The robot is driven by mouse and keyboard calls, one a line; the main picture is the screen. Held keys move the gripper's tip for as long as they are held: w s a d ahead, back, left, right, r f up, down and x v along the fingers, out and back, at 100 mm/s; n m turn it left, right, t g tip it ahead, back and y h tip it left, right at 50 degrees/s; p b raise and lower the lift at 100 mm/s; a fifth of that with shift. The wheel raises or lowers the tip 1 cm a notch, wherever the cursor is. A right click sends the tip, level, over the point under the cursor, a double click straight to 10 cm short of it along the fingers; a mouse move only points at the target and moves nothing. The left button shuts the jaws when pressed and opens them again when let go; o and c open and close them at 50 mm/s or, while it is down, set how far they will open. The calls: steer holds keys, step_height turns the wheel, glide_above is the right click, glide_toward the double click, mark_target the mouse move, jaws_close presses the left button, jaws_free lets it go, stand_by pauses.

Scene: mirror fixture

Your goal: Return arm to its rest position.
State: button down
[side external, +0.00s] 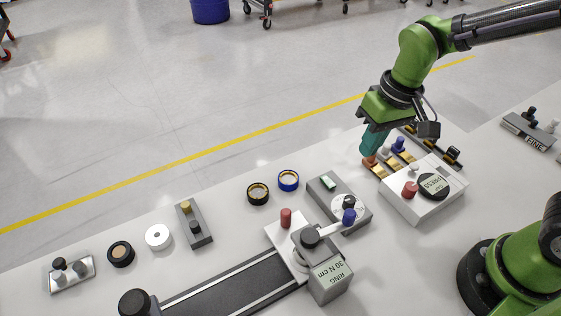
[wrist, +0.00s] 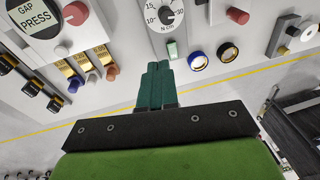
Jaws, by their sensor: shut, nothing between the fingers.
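My gripper (side external: 371,156) has teal fingers, pressed together and empty, pointing down over the back right of the table. In the side external view its tips overlap an orange-red knob at the end of a row of gold blocks (side external: 379,170); from this view I cannot tell whether they touch. In the wrist view the shut fingers (wrist: 155,70) stand apart from the gold blocks (wrist: 82,66), whose blue, white and orange knobs show to their left. Nothing is held.
The white press box (side external: 424,205) with a red knob is right of the gripper. A grey dial box (side external: 330,190), a ring fixture with a blue-tipped lever (side external: 349,216), two rings (side external: 288,180) and a dark rail (side external: 230,290) lie left.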

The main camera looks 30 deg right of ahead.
steer(key=s+d+r+m+t, duration=0.3)
steer(key=s+d+r+t, duration=0.2)
steer(key=s+d+r, duration=0.2)
step_height(320, 180, up, 2)
steer(key=shift+s+d+t+y, duration=0.3)
steer(key=shift+d+t, duration=0.1)
steer(key=shift+d, duration=0.3)
steer(key=w+a+f+n+g+h, duration=0.1)
steer(key=w+a+f+n+g, duration=0.2)
steer(key=w+a+n, duration=0.3)
steer(key=w+a+f+n+g+h, duration=0.1)
steer(key=w+a+f+n+g, duration=0.2)
steer(key=n, duration=1.2)
steer(key=w+a+g, duration=0.1)
steer(key=w+a, duration=0.2)
steer(key=w, duration=0.2)
steer(key=shift+w+n, duration=0.15)
steer(key=shift+n, duration=0.25)
